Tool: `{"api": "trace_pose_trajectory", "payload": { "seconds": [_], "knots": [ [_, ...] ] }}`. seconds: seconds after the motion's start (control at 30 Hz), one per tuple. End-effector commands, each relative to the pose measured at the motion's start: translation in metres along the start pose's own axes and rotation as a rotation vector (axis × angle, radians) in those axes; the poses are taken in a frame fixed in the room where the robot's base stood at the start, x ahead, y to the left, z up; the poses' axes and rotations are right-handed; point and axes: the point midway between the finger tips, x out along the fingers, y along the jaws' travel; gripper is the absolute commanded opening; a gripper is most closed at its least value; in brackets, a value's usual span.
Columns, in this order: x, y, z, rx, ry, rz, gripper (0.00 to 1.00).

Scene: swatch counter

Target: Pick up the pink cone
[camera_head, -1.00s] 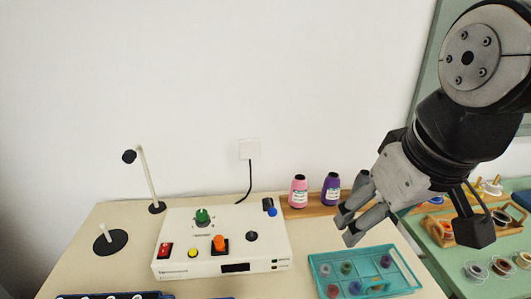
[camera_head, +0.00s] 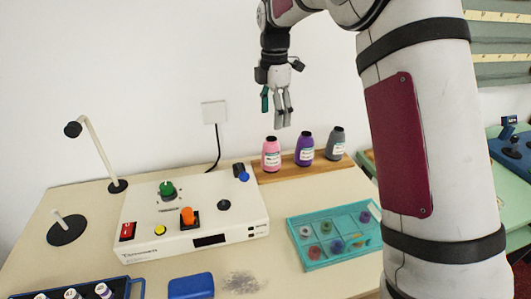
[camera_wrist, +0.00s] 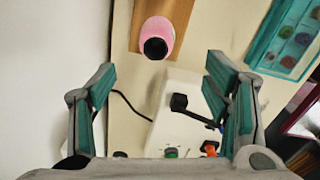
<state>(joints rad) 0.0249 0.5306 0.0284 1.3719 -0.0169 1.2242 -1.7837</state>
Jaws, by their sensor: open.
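The pink cone (camera_head: 271,154), with a black top and a white label, stands upright on a wooden strip (camera_head: 320,170) at the back of the counter, leftmost in its row. My gripper (camera_head: 283,122) hangs above it with its fingers pointing down. It is open and empty. In the wrist view the cone (camera_wrist: 160,12) shows at the top, black top toward me, roughly centred between the two spread fingers (camera_wrist: 162,72) and beyond their tips. No contact shows.
A purple cone (camera_head: 304,150) and a grey cone (camera_head: 335,146) stand to its right. A white control box (camera_head: 190,228) with knobs is at front left. A teal tray (camera_head: 312,262) of small round pieces is at front right. The wall is close behind.

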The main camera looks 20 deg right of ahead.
Motion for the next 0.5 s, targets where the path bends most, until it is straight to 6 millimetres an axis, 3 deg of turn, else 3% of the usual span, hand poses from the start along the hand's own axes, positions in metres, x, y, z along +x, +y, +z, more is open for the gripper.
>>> {"api": "trace_pose_trajectory", "payload": {
  "seconds": [0.13, 0.5],
  "knots": [
    [0.017, 0.011, 0.003, -0.063, 0.005, -0.015, 0.70],
    [0.078, 0.010, 0.002, -0.072, 0.005, -0.018, 0.70]
  ]
}}
